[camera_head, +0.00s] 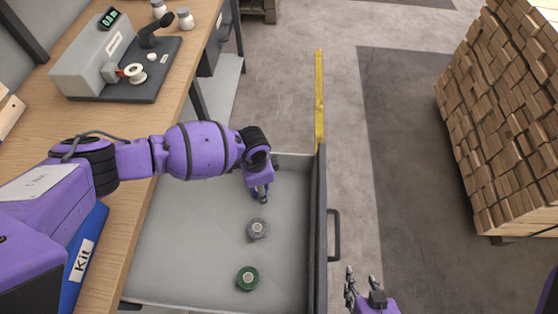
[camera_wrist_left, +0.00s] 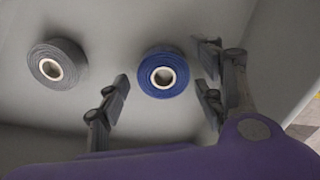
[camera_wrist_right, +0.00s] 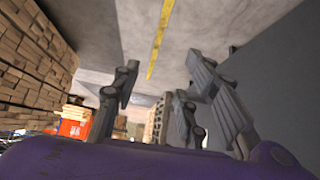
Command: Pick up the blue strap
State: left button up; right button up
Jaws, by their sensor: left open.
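The blue strap (camera_wrist_left: 163,74) is a roll with a pale core, lying in the grey drawer (camera_head: 185,255). My left gripper (camera_head: 263,197) reaches down into the far part of the drawer and hides the blue strap in the head view. In the left wrist view my left gripper (camera_wrist_left: 164,82) is open, with the roll between and a little beyond its fingers; I see no clear contact. My right gripper (camera_head: 364,283) is open and empty, right of the drawer's handle (camera_head: 334,235). It also shows open in the right wrist view (camera_wrist_right: 160,95).
A grey roll (camera_head: 258,228) and a green roll (camera_head: 247,279) lie nearer in the drawer; the grey one is beside the blue strap. A wooden bench (camera_head: 70,125) with a device (camera_head: 100,60) and a blue Kit binder (camera_head: 84,262) stands left. A loaded pallet (camera_head: 510,110) stands right.

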pick_arm(q)
jog(key=shift+f, duration=0.25)
jog(key=c, duration=1.3)
jog(key=shift+o, duration=0.2)
